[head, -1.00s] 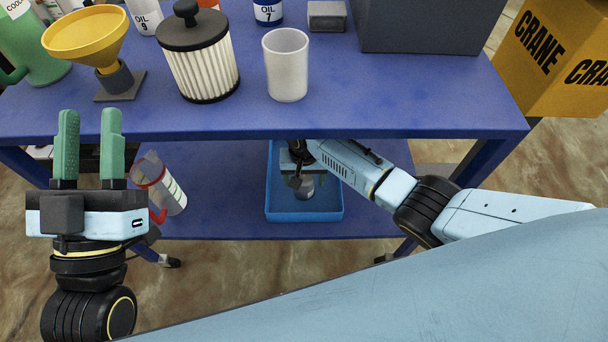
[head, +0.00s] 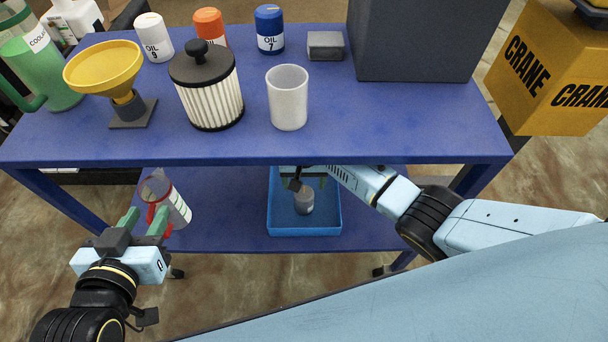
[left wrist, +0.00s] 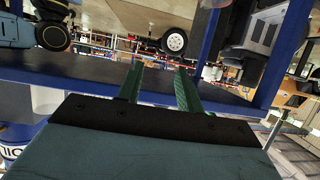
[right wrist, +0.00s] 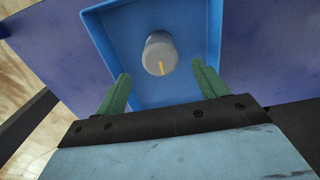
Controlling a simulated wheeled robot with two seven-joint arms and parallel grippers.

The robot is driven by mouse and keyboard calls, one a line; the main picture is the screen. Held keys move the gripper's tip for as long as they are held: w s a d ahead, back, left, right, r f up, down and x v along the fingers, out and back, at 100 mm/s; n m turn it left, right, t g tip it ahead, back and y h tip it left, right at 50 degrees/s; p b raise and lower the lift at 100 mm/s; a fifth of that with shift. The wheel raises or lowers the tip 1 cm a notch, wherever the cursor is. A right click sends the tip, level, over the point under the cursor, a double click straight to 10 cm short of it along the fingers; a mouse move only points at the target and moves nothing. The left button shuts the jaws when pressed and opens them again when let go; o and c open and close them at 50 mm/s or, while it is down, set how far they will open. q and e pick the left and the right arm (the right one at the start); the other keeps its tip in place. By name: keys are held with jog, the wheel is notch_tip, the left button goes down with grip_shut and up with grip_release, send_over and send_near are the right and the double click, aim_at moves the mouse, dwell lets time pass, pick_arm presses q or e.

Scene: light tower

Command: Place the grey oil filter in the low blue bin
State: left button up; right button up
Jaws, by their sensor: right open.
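The grey oil filter (head: 304,201) stands inside the low blue bin (head: 304,231) on the lower shelf. In the right wrist view the filter (right wrist: 160,55), with a yellow mark on its end, sits within the bin walls (right wrist: 100,35), apart from the fingers. My right gripper (right wrist: 160,85) is open and empty over the near side of the bin; in the head view its fingers are partly hidden under the upper shelf's edge. My left gripper (head: 146,218) is open and empty, in front of the lower shelf near the clear jug; its green fingers also show in the left wrist view (left wrist: 160,82).
A clear jug with red trim (head: 170,200) stands on the lower shelf at left. The upper shelf (head: 400,130) holds a yellow funnel (head: 103,66), a white pleated filter (head: 212,100), a white cup (head: 288,98) and several bottles. A yellow crane box (head: 545,70) is at right.

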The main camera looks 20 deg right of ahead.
pick_arm(q)
jog(key=shift+s+a+f+g+y, duration=0.15)
jog(key=shift+s+a+f+g, duration=0.1)
jog(key=shift+s+f+g, duration=0.25)
jog(key=shift+s+a+f+g+y, duration=0.15)
jog(key=shift+s+a+f+g, duration=0.15)
jog(key=shift+f, duration=0.4)
